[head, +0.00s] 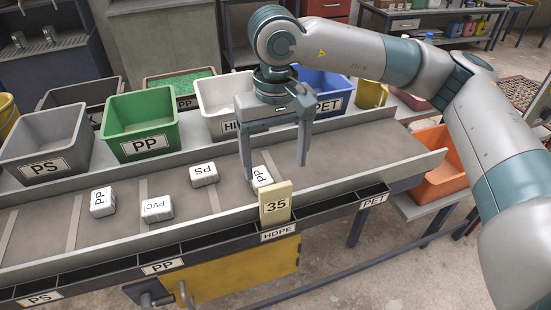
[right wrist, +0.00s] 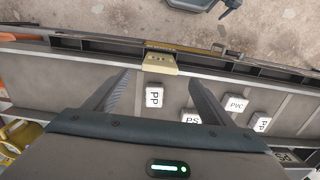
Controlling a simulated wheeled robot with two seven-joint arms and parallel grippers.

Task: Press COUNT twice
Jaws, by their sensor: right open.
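No label reading COUNT is legible in either view. A beige counter block (head: 275,203) showing 35 stands on the conveyor's near rail, above the HDPE label. In the right wrist view this counter block (right wrist: 160,63) shows from above, with small marks on its top too tiny to read. My right gripper (head: 276,170) is open and empty, pointing down over the belt, above and behind the counter block. In the right wrist view its fingers (right wrist: 159,78) are spread wide, with the counter block beyond their tips. My left gripper is not in view.
White cubes marked PP (head: 262,177), PS (head: 203,174), PVC (head: 157,208) and PP (head: 103,202) lie on the grey belt (head: 345,160). A green bin (head: 140,124), a grey PS bin (head: 46,138) and others line the far side. An orange bin (head: 441,175) stands right.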

